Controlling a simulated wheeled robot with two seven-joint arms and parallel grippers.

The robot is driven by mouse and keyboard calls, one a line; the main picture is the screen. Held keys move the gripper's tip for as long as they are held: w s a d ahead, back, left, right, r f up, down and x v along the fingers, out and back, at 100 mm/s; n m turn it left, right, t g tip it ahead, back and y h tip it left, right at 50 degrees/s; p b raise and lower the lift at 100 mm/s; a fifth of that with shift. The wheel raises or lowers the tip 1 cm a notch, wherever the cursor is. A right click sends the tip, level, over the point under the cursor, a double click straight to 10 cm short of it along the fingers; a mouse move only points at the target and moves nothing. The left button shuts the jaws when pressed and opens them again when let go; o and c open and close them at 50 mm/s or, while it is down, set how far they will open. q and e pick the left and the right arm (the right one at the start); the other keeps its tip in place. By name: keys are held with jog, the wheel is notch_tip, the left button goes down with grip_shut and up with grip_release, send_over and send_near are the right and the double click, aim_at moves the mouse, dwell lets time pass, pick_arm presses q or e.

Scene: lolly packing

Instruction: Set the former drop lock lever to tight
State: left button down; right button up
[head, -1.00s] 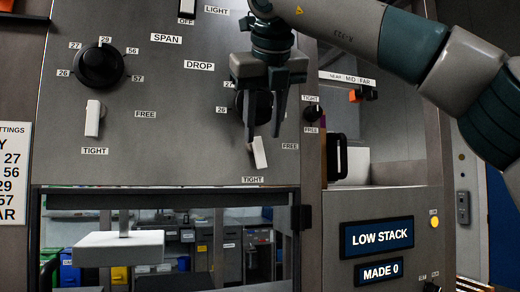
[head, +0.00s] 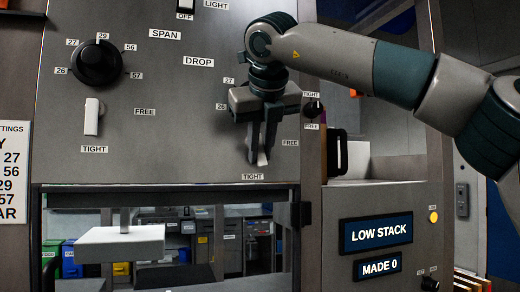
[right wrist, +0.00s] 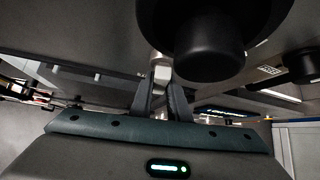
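The drop lock lever (head: 262,159) is a small white handle on the grey panel, below the DROP label (head: 199,62). Its visible end points down near the TIGHT label (head: 252,177), left of and below the FREE label (head: 290,143). My right gripper (head: 261,157) points down over it, with one finger on each side and little gap left. Its fingers hide most of the handle. In the right wrist view the white lever (right wrist: 161,71) sits between the fingertips (right wrist: 160,88), which look closed on it. The DROP dial behind is mostly hidden. My left gripper is out of view.
The dark DROP knob (right wrist: 208,55) hangs close by the fingers in the right wrist view. The SPAN dial (head: 97,63) and its white lock lever (head: 92,116), pointing to TIGHT, are at left. A small knob (head: 312,108) is just right of my gripper.

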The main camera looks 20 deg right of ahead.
jog(key=shift+a+f+y+b, duration=0.15)
jog(key=shift+y+b, duration=0.35)
jog(key=shift+b, duration=0.4)
grip_shut()
jog(key=shift+m+b, duration=0.35)
jog(key=shift+m, duration=0.05)
jog(key=shift+y, duration=0.5)
jog(key=shift+r, duration=0.25)
jog(key=o, duration=0.9)
grip_release()
jog(key=shift+c, duration=0.2)
jog(key=shift+s, duration=0.1)
